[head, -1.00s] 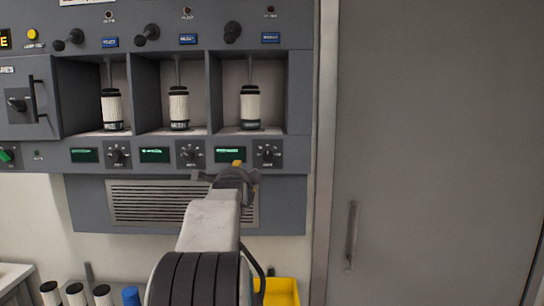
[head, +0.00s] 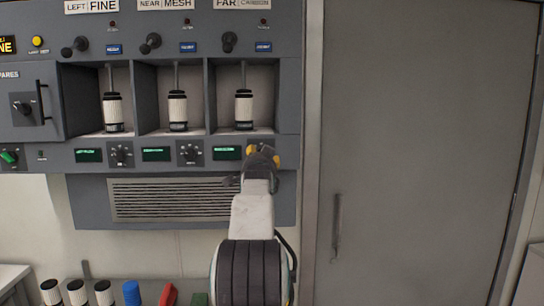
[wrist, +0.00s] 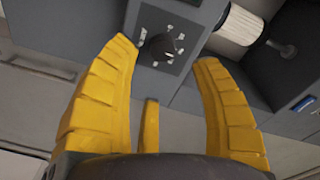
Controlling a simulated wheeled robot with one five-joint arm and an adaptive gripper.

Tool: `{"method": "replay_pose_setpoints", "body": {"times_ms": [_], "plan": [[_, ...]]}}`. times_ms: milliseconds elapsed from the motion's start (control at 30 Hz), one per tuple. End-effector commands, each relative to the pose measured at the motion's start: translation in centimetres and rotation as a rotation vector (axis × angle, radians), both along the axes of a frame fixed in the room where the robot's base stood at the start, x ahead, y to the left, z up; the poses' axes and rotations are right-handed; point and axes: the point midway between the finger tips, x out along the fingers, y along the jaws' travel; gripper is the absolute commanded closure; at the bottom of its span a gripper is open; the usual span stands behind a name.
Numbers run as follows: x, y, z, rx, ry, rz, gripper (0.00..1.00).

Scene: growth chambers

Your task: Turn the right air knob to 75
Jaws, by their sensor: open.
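The right air knob (wrist: 160,47) is a dark round dial on a grey square plate with pale marks around it. In the wrist view it lies just beyond and between the yellow fingertips, which do not touch it. In the head view my gripper hides it. My gripper (head: 263,153) is at the panel's lower strip; in the wrist view its yellow fingers (wrist: 162,62) are spread and empty. The green display (head: 227,153) beside the knob is too small to read.
Two similar knobs (head: 121,155) (head: 189,153) sit further left on the strip. Above are three bays with white-and-black cylinders (head: 243,109). A vent grille (head: 170,200) is below. A grey door (head: 410,150) stands right. Cylinders and a blue item (head: 131,292) are low left.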

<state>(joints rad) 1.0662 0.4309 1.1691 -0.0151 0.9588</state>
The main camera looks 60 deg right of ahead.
Motion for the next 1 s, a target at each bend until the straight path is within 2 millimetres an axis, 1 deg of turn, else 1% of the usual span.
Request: {"method": "replay_pose_setpoints", "body": {"times_ms": [200, 400, 567, 1000], "plan": [[0.0, 0.0, 0.4, -0.128, 0.204, 0.002, 0.42], [0.1, -0.1, 0.4, -0.182, 0.301, 0.002, 0.42], [0.5, -1.0, 0.6, -0.191, 0.319, 0.002, 0.42], [2.7, -5.0, 0.6, -0.189, 0.317, 0.003, 0.42]]}}
